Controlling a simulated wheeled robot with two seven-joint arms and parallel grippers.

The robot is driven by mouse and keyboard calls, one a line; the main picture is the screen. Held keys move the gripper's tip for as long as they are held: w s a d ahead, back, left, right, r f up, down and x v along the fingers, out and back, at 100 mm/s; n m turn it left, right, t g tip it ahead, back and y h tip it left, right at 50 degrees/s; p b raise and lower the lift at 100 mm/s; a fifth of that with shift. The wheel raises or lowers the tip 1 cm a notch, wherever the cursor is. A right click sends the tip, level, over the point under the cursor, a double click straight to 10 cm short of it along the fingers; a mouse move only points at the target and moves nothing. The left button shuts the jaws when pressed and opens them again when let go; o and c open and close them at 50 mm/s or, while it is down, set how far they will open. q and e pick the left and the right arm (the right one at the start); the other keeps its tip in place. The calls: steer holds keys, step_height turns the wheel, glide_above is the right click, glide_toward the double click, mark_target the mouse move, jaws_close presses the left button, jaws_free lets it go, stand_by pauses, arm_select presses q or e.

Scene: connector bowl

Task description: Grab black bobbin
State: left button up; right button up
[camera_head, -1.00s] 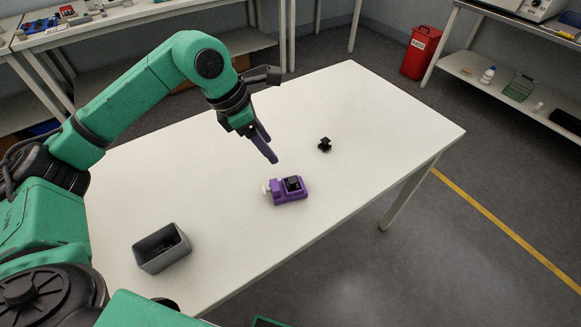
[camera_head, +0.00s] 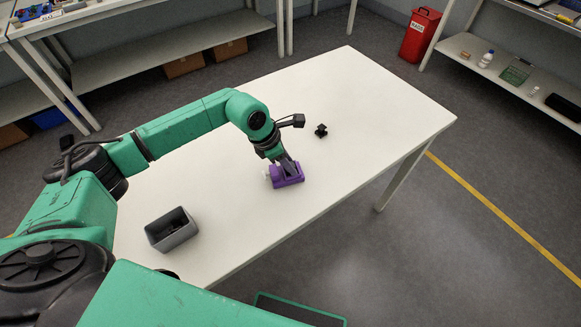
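A small purple fixture (camera_head: 288,182) with a pale knob on its left side sits on the white table (camera_head: 370,110). My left gripper (camera_head: 289,170) points down at the top of the fixture, where a black square piece showed earlier. The gripper's fingers hide that piece now, and I cannot tell whether they are open or closed on it. A separate small black part (camera_head: 321,131) lies on the table behind and to the right of the fixture. My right gripper is out of view.
A grey open box (camera_head: 172,232) with dark pieces inside stands on the table at the front left. The table right of the fixture is clear. A red bin (camera_head: 419,36) and shelves stand beyond the table.

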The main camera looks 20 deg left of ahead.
arm_select(q)
jaws_close()
steer(key=shift+r, duration=0.1)
